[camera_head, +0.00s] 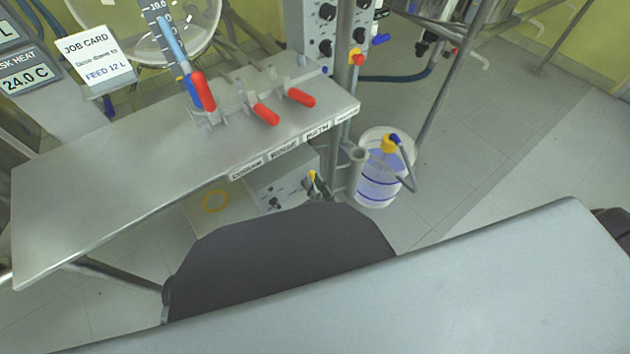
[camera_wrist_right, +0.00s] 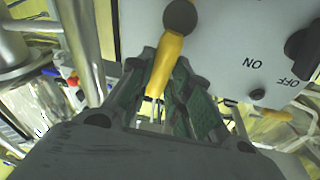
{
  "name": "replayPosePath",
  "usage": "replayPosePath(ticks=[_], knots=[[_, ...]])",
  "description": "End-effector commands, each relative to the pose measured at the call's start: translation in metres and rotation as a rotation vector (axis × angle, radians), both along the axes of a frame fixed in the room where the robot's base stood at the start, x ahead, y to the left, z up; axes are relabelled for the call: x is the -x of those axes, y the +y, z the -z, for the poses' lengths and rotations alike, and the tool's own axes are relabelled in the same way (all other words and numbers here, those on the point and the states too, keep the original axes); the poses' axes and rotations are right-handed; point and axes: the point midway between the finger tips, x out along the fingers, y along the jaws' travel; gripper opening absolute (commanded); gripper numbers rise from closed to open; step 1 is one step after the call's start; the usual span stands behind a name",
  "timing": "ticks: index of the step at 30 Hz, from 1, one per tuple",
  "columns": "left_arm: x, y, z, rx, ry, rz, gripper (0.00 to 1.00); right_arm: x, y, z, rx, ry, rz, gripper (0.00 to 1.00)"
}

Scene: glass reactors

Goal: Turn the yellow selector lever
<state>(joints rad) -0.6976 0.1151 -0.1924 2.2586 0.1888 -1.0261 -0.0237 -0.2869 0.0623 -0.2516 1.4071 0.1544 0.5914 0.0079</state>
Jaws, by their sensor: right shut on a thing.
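The yellow selector lever (camera_wrist_right: 167,62) hangs from a dark round knob (camera_wrist_right: 181,17) on a light grey panel in the right wrist view. My right gripper (camera_wrist_right: 170,85) has one finger on each side of the lever and is shut on it. In the head view the lever (camera_head: 312,177) is a small yellow bit at the front of a grey box (camera_head: 280,188) below the steel shelf. My right gripper (camera_head: 324,188) is beside it, mostly hidden behind dark parts of my own body. My left gripper is not in view.
The panel has ON and OFF marks and a black knob (camera_wrist_right: 303,45). A steel shelf (camera_head: 110,190) with red-handled valves (camera_head: 265,113) stands above the box. A clear bucket (camera_head: 379,185) with a yellow-and-blue fitting stands to the right. The floor further right is clear.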

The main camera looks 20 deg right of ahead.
Motion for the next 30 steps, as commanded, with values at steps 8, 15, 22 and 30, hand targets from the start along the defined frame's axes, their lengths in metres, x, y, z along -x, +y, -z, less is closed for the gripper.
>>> replayPosePath(ticks=[8, 15, 22, 30], knots=[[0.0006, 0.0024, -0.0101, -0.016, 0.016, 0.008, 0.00, 0.0017, 0.0050, 0.0001, 0.122, -0.042, -0.001, 0.00], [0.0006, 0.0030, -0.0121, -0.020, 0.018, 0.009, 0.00, 0.0024, 0.0061, 0.0011, 0.151, -0.053, -0.001, 0.00], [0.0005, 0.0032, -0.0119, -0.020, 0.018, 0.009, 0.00, 0.0024, 0.0061, 0.0012, 0.150, -0.052, -0.001, 0.00], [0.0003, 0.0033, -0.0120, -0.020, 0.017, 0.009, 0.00, 0.0023, 0.0060, 0.0008, 0.150, -0.053, -0.001, 0.41]])
